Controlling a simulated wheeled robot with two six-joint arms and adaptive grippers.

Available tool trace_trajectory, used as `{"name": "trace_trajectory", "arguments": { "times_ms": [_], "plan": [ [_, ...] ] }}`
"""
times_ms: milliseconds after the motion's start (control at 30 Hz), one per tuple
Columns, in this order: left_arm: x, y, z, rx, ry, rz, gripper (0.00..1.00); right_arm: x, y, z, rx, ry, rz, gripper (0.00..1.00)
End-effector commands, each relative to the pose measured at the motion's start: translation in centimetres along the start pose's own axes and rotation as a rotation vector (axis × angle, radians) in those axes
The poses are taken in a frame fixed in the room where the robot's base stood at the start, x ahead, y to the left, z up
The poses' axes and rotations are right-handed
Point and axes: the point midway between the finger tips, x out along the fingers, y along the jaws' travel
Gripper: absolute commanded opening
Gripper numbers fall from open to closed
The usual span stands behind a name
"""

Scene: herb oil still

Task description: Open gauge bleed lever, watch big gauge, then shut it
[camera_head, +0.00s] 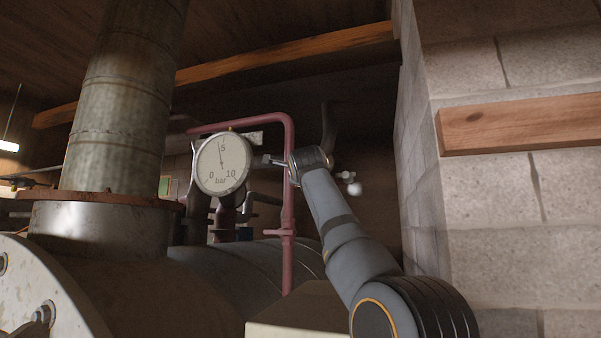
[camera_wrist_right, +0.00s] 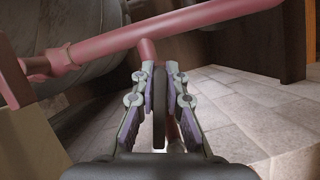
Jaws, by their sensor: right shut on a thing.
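The big round gauge (camera_head: 223,163) has a white face marked 0, 5, 10 and bar. Its needle points nearly straight up, close to the 5. My right gripper (camera_head: 278,161) is just right of the gauge, by the red pipe, small and partly hidden by my wrist. In the right wrist view my right gripper (camera_wrist_right: 160,76) is shut on a thin dark lever (camera_wrist_right: 159,108), seen edge-on below a short red stub of the pipe. I take it for the bleed lever; how far it is turned cannot be told. My left gripper is not in view.
The red pipe (camera_head: 288,211) rises beside my right wrist and bends left behind the gauge. A white ball (camera_head: 355,189) sits right of my wrist. A stone wall (camera_head: 490,210) bounds the right side. A large metal column (camera_head: 125,100) stands left.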

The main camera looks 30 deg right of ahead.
Motion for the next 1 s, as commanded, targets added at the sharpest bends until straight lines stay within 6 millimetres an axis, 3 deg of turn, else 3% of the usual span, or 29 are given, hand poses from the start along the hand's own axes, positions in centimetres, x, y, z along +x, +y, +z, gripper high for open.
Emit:
{"name": "trace_trajectory", "arguments": {
  "times_ms": [400,967,1000],
  "plan": [
    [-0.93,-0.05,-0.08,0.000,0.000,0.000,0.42,0.02,0.40,-0.16,-0.173,0.002,0.072,0.00],
    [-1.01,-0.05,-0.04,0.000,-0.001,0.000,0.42,-0.02,0.44,-0.18,-0.200,0.002,0.081,0.00],
    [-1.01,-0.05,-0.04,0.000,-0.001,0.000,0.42,-0.02,0.44,-0.18,-0.200,0.002,0.081,0.13]
  ]
}}
